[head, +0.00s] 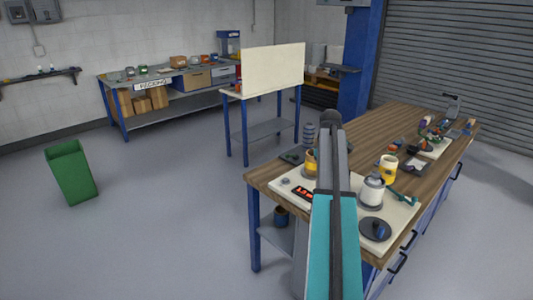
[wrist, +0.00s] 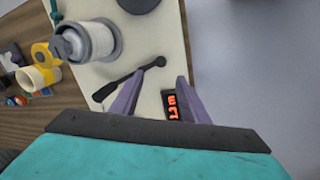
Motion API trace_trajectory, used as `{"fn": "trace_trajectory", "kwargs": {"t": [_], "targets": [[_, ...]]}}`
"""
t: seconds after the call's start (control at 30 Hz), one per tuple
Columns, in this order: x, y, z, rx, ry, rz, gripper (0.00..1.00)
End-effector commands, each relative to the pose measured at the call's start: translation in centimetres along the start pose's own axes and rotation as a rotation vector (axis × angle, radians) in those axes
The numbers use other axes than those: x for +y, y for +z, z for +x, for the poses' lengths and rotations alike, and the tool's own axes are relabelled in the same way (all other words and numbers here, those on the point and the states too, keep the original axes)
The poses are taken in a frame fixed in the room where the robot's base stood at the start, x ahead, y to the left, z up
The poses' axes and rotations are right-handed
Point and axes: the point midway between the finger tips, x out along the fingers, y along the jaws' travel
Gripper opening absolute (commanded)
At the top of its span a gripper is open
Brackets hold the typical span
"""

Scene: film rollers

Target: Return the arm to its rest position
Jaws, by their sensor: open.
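My gripper (wrist: 161,77) is open in the wrist view, its two purple fingers apart with nothing held between them. It is over a pale board (wrist: 140,45) on the wooden bench. A dark rod-like tool (wrist: 130,81) ends near the fingertips, and a black display with red digits (wrist: 171,103) is partly behind the right finger. In the head view my arm (head: 334,235) reaches up across the bench; the gripper's fingers cannot be made out there. The arm hides part of the pale board (head: 400,211).
The display (head: 304,194) is left of the arm. A green bin (head: 71,172) stands on open floor.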

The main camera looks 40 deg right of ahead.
Motion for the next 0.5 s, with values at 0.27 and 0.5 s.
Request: {"fn": "trace_trajectory", "kwargs": {"t": [0.27, 0.5], "targets": [[-1.6, -1.1, 0.1, 0.002, -0.002, -0.025, 0.41], [-9.1, -3.8, 4.7, -0.047, -0.041, -0.128, 0.41]]}}
